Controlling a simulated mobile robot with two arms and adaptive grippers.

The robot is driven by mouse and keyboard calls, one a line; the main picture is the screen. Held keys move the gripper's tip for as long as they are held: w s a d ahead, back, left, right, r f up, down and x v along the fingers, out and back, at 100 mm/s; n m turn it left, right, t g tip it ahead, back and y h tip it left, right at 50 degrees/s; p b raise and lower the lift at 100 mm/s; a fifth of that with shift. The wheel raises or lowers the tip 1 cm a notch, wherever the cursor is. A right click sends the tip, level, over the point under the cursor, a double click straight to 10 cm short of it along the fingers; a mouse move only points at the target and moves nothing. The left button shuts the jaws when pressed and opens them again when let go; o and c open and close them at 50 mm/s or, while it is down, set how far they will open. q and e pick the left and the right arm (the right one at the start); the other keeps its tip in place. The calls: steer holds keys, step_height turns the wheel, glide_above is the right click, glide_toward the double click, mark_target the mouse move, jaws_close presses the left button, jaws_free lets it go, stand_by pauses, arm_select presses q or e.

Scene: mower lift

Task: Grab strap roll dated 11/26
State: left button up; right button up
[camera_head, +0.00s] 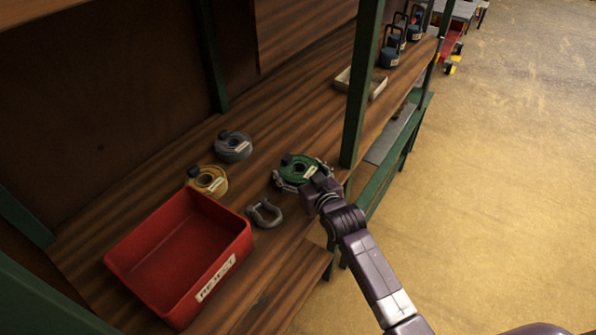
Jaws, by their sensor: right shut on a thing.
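A green strap roll (297,168) with a small pale label lies at the front of the wooden shelf. My right gripper (300,174) is shut on it, its fingers around the roll's two sides. A grey strap roll (233,145) and a yellow strap roll (208,180), each with a pale label, lie farther left, apart from the gripper. The dates on the labels are too small to read. I cannot tell whether the green roll is lifted off the shelf. My left gripper is not in view.
A red bin (180,255) labelled REJECT stands at the shelf's front left. A green post (362,85) rises just right of my gripper. A pale tray (361,83) and several blue items (390,55) stand beyond.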

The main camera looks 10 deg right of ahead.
steer(key=shift+r, duration=0.1)
steer(key=c, duration=0.3)
steer(key=shift+r, duration=0.1)
